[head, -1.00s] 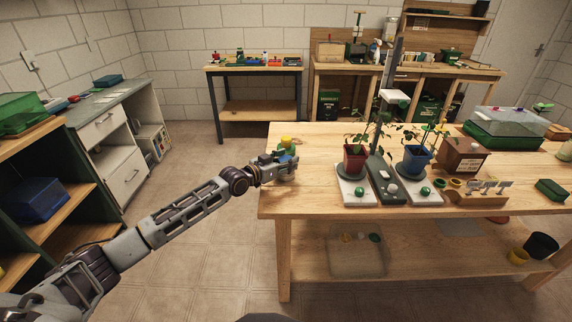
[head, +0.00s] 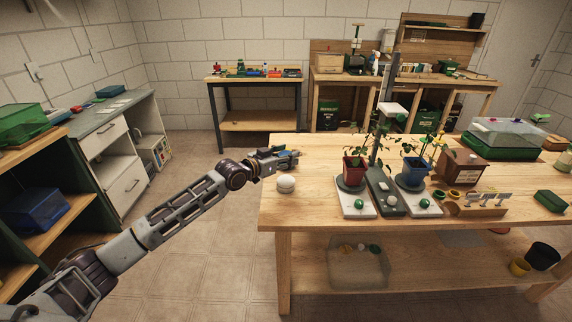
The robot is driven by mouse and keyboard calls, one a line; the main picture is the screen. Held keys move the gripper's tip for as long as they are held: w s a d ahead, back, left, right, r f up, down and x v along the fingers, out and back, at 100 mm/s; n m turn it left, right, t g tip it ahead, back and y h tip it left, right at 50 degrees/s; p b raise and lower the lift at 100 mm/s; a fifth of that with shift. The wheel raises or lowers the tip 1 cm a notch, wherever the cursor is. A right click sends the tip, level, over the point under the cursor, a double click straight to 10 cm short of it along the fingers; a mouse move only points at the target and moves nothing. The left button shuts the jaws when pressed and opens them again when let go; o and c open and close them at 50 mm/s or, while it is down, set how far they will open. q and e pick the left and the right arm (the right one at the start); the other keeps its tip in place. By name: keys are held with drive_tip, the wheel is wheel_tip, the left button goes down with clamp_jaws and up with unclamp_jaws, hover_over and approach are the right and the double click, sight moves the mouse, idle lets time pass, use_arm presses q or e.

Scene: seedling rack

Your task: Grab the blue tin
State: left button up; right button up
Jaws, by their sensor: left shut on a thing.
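My left gripper (head: 286,157) is over the left end of the wooden table (head: 305,210), just behind a white rounded thing (head: 286,185). It is shut on a small blue thing (head: 278,148), mostly hidden by the fingers. I cannot tell for sure that this is the blue tin. Bits of green and yellow also show at the fingers. I cannot tell whether what I hold is clear of the tabletop. My right gripper is not in view.
A red pot (head: 354,169) and a blue pot (head: 415,171) with plants stand right of my gripper, on pale bases with green knobs. A brown box (head: 461,166) and a clear-lidded green tray (head: 497,150) are farther right. The tabletop's front left is clear.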

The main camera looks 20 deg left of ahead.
use_arm(q)
drive_tip(key=shift+r, duration=1.35)
